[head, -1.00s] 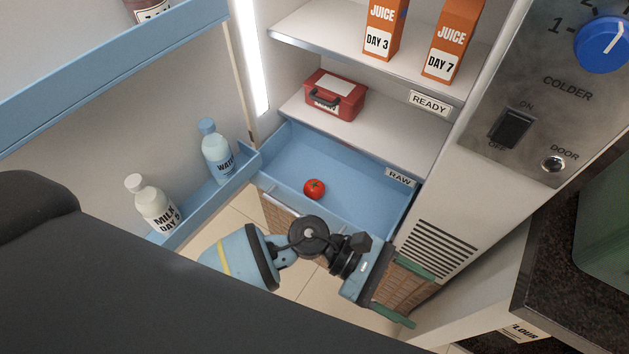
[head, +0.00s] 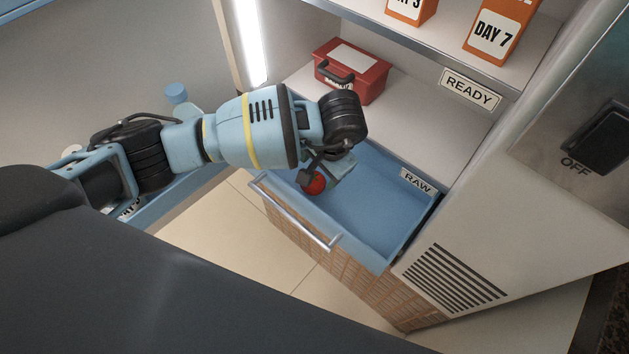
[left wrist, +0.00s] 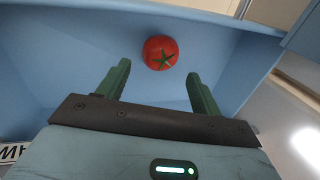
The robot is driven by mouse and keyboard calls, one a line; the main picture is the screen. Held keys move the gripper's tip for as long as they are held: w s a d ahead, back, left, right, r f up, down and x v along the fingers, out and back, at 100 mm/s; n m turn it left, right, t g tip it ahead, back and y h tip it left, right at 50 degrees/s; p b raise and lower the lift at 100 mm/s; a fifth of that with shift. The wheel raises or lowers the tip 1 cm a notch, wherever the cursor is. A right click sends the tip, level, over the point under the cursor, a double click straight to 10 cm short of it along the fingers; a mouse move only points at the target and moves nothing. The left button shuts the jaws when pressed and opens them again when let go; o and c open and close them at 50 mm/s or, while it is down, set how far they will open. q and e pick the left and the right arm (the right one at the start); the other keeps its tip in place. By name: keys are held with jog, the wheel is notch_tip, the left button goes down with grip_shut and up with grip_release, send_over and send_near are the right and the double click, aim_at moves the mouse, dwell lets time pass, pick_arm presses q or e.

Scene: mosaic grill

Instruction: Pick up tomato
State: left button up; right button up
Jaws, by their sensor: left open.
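The red tomato (head: 315,185) with a green stem lies in the open blue drawer (head: 372,215) labelled RAW. In the left wrist view the tomato (left wrist: 160,52) lies beyond the tips of my left gripper (left wrist: 158,80), roughly centred between the two green fingers. The fingers are apart, with nothing between them. My right gripper is not in view.
A red box (head: 350,72) with a black handle sits on the shelf above the drawer. Juice cartons (head: 492,35) stand on the READY shelf. The drawer has a metal handle (head: 295,212) along its front. A fridge door with bottles is at the left.

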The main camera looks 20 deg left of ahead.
aim_at(314, 181)
pick_arm(q)
jog(key=shift+x, duration=1.2)
jog(key=shift+b+x, duration=0.45)
jog(key=shift+x, duration=2.2)
jog(key=c, duration=0.8)
notch_tip(314, 181, up, 10)
jog(key=shift+r+p, duration=0.1)
jog(key=shift+p, duration=0.55)
